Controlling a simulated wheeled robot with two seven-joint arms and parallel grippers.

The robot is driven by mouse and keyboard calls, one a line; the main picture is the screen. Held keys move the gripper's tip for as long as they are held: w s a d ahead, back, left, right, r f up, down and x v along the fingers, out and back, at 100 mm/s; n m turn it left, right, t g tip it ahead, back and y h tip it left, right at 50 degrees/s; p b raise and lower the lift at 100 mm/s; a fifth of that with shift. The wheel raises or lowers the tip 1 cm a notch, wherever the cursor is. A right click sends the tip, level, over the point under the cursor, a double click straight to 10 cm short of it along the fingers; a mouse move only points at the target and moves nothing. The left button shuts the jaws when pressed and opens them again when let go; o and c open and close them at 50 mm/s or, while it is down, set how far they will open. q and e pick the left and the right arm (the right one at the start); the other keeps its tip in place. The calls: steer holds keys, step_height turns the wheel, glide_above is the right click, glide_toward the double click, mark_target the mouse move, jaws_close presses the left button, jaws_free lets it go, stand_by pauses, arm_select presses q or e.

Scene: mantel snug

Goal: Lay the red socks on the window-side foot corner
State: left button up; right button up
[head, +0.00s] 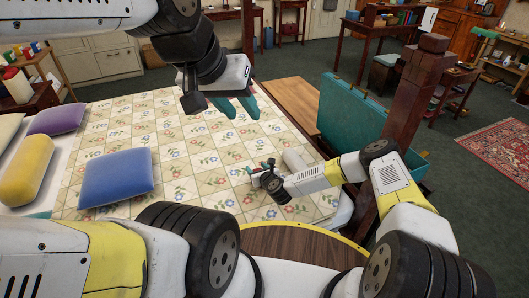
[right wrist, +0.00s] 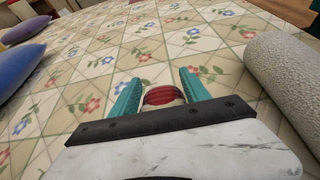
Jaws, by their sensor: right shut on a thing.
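The red socks (right wrist: 163,95), a small red striped bundle with a pale edge, sit between the teal fingers of my right gripper (right wrist: 158,92) in the right wrist view. That gripper is shut on them, low over the floral quilt of the bed (head: 185,160). In the head view my right gripper (head: 262,169) is near the bed's right part, beside a pale roll; the socks are too small to make out there. My left gripper (head: 240,108) hangs over the bed's far side, its teal fingers apart and empty. No window shows, so I cannot tell which corner is window-side.
The pale roll (head: 293,160) lies just right of my right gripper, also in the right wrist view (right wrist: 285,75). Blue (head: 117,177), purple and yellow pillows lie at left. A dark wooden post (head: 410,95) and an open teal chest (head: 350,115) stand at right. The quilt's middle is clear.

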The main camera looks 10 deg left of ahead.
steer(key=shift+f, duration=0.2)
steer(key=o, duration=1.4)
